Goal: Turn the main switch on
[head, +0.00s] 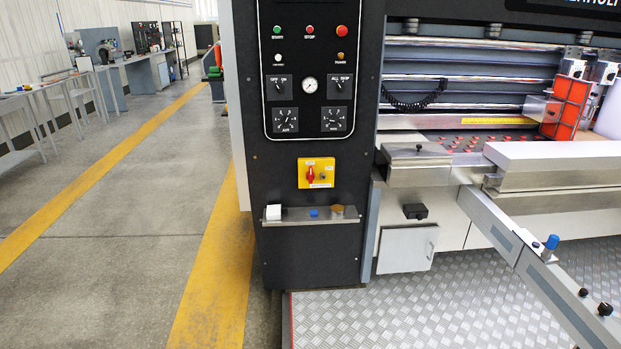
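The main switch is most likely the red rotary handle (310,174) on a yellow plate (326,164), low on the front of the black control panel (272,165). The red handle looks roughly upright; the markings beside it are too small to read, so I cannot tell its position for certain. A small dark round part (322,177) sits to its right on the same plate. Neither of my grippers shows in the head view, and nothing touches the switch.
Above are START (278,30) and STOP (310,30) buttons, dials and selector knobs. A narrow shelf (290,222) with small items juts out below the switch. A grey bar (530,262) slants across the right. Open floor (130,210) lies left; checkered metal plate (400,320) lies in front.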

